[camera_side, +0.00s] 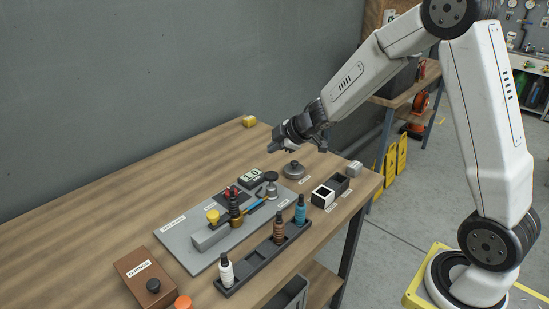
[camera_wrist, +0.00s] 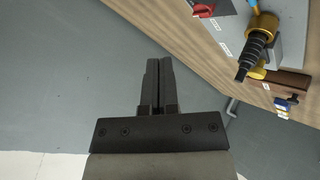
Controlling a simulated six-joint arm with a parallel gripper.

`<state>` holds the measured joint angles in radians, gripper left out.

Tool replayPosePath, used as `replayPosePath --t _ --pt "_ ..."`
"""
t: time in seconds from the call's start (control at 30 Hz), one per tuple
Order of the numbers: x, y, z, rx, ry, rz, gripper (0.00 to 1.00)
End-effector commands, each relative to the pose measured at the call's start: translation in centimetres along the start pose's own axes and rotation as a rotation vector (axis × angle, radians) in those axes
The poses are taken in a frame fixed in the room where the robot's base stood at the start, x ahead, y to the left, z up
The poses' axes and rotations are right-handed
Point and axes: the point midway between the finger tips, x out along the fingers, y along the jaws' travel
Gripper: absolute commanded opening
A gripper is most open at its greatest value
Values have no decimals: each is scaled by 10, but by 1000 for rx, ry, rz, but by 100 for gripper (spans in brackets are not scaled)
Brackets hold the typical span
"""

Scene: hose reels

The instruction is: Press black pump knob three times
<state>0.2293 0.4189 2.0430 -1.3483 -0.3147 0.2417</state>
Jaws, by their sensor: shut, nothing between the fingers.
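A grey board (camera_side: 190,255) on the wooden table carries a small assembly with several knobs. A black ribbed post on a brass base (camera_side: 235,207) stands on it, and a dark-topped knob (camera_side: 271,177) stands at its far right end. I cannot tell for sure which is the pump knob. The black ribbed piece with its brass base also shows at the upper right of the wrist view (camera_wrist: 258,48). My gripper (camera_side: 274,145) is shut and empty, in the air above and behind the board, apart from both. Its closed fingers show in the wrist view (camera_wrist: 158,64).
A yellow knob (camera_side: 213,216) and a blue hose (camera_side: 257,206) are on the board. A dark rack (camera_side: 264,255) with white, brown and blue bottles stands in front. A brown box with a black button (camera_side: 153,285) is at front left. The table's left part is clear.

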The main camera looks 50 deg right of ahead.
Motion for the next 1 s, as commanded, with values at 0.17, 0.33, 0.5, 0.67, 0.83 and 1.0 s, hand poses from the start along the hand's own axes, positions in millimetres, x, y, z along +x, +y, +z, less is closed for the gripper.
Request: replayPosePath --t 0.17,0.33,0.5,0.67,0.83,1.0 --pt "-8 7 -7 -1 3 1 0" --pt "-17 13 -13 -2 1 2 0" --pt "-23 17 -16 -1 -1 2 0" --pt "-24 18 -17 0 -2 2 0" --pt "-24 18 -17 0 -2 2 0" --pt "-24 17 -17 0 -2 1 0"
